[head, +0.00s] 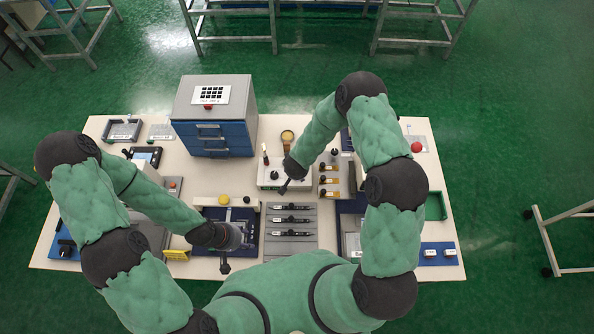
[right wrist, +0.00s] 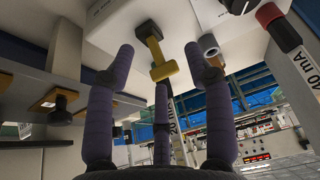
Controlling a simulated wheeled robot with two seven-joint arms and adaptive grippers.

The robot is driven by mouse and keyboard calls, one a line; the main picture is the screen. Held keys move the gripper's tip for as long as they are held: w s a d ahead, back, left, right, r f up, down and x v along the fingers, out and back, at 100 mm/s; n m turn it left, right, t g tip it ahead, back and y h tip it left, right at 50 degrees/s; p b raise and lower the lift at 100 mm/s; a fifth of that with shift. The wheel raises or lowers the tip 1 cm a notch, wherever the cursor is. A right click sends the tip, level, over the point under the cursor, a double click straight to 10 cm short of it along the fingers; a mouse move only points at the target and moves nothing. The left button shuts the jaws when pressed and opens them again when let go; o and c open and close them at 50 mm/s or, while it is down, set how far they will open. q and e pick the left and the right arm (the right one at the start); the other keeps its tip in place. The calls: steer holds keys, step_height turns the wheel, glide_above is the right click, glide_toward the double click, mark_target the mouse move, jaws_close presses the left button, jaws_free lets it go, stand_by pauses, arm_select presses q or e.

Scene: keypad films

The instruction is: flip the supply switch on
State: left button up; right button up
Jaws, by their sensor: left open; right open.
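A white box (head: 267,184) with a black knob (head: 275,175) stands at the middle of the table; I cannot read a supply label on it. My right gripper (head: 285,187) is over this box's front right part. In the right wrist view, its purple fingers (right wrist: 160,88) are spread and empty. A yellow T-shaped lever (right wrist: 156,52) with a dark end shows between them, against a white surface, apart from the fingers as far as I can tell. I cannot tell surely whether it is the supply switch. My left gripper (head: 225,264) is open over the front dark blue station.
A grey and blue drawer cabinet (head: 213,140) stands at back left. A red button (head: 416,147) is at the far right.

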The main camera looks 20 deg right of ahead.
steer(key=shift+w+f, duration=0.25)
steer(key=shift+f, duration=0.35)
jaws_close()
steer(key=g+p, duration=0.1)
steer(key=p, duration=0.5)
steer(key=shift+w+d+g, duration=0.1)
steer(key=shift+d+g, duration=0.05)
steer(key=shift+g, duration=0.15)
steer(key=shift+w+f+y+p, duration=0.15)
steer(key=shift+y+p, duration=0.15)
steer(key=shift+p, duration=0.5)
jaws_free()
